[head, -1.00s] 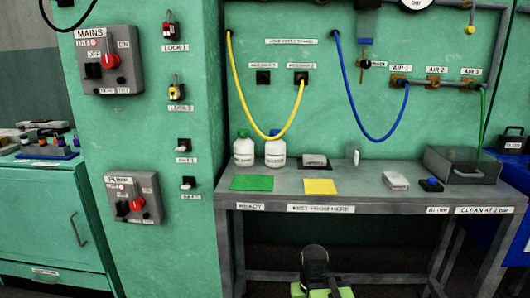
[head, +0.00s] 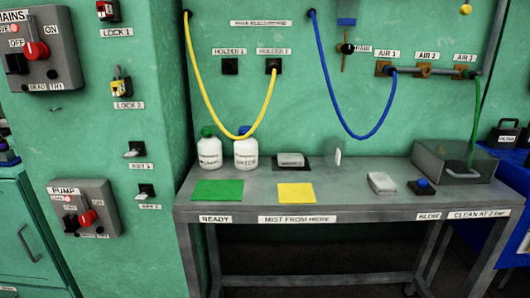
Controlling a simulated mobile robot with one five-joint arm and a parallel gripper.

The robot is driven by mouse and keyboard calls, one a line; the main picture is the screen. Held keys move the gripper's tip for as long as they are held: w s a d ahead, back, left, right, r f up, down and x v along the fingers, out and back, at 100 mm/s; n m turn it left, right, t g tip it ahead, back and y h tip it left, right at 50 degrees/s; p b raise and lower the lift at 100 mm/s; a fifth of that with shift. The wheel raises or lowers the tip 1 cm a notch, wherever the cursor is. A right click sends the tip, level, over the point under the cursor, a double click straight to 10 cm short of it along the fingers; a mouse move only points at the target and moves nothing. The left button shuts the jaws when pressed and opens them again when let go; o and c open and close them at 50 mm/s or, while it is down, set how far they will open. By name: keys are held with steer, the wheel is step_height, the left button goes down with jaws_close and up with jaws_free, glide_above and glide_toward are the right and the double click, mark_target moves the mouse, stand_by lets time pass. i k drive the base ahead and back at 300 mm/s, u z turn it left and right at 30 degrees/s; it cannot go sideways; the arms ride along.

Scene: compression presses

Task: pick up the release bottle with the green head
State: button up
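The release bottle with the green head (head: 209,152) stands upright near the back of the grey bench, at its left end. It is white with dark print on its label. A similar white bottle with a blue head (head: 246,154) stands just to its right, and a yellow hose hangs down to about the height of its head. My gripper is not in view.
The grey bench (head: 350,203) carries a green mat (head: 217,190), a yellow mat (head: 296,193), a small block (head: 382,183), a blue button (head: 422,187) and a clear-sided box (head: 455,162). The yellow hose (head: 202,88) and a blue hose (head: 329,90) hang on the wall behind.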

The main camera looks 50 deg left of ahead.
mark_target(210, 149)
steer(key=z, duration=0.1)
steer(key=k, duration=1.4)
steer(key=u, duration=2.45)
steer(key=i, duration=1.1)
steer(key=z, duration=0.1)
